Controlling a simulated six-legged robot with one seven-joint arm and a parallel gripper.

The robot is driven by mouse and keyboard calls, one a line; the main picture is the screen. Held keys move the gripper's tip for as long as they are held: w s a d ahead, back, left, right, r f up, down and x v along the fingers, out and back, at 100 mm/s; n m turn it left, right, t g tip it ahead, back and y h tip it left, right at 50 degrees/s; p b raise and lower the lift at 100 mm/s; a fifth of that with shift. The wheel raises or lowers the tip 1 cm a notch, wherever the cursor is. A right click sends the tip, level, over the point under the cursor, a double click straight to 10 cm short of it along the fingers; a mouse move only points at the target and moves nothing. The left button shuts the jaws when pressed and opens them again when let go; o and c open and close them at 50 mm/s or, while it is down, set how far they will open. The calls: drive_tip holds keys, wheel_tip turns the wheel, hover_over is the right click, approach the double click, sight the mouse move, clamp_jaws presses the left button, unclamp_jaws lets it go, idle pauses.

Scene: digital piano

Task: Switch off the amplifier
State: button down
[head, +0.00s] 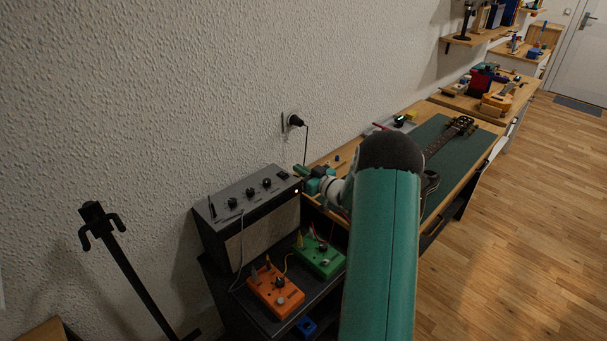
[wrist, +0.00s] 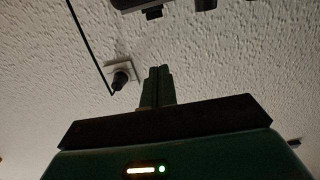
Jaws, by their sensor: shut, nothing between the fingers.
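The amplifier (head: 222,232) is a dark box with a grey top panel and a pale front, standing against the wall. Several black knobs line its panel. A small dark switch-like part (head: 283,175) sits at the panel's right end, and a small light (head: 297,191) glows near that corner. My gripper (head: 303,172) is just right of this end in the head view; contact cannot be told. In the wrist view its two fingers (wrist: 157,87) are together and empty. Dark knob-like parts (wrist: 153,13) at the top edge may belong to the amplifier.
A wall socket with a black plug (head: 296,120) is behind my gripper; the plug (wrist: 120,79) shows in the wrist view. Orange (head: 275,292) and green (head: 320,256) pedals stand before the amplifier. A guitar (head: 440,146) lies on a green mat at right. A black stand (head: 130,262) is left.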

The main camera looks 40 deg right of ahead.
sight(291, 180)
drive_tip(key=w, duration=0.4)
drive_tip(key=w+a, duration=0.1)
drive_tip(key=w, duration=0.2)
drive_tip(key=shift+f, duration=0.15)
drive_tip(key=f, duration=0.1)
drive_tip(key=s+f, duration=0.1)
drive_tip(key=shift+s+d+f, duration=0.2)
drive_tip(key=shift+f, duration=0.1)
drive_tip(key=shift+s+f, duration=0.2)
drive_tip(key=shift+f, duration=0.3)
drive_tip(key=shift+s+f+t, duration=0.2)
drive_tip(key=shift+f+t, duration=0.4)
drive_tip(key=shift+f, duration=0.15)
drive_tip(key=shift+r, duration=0.2)
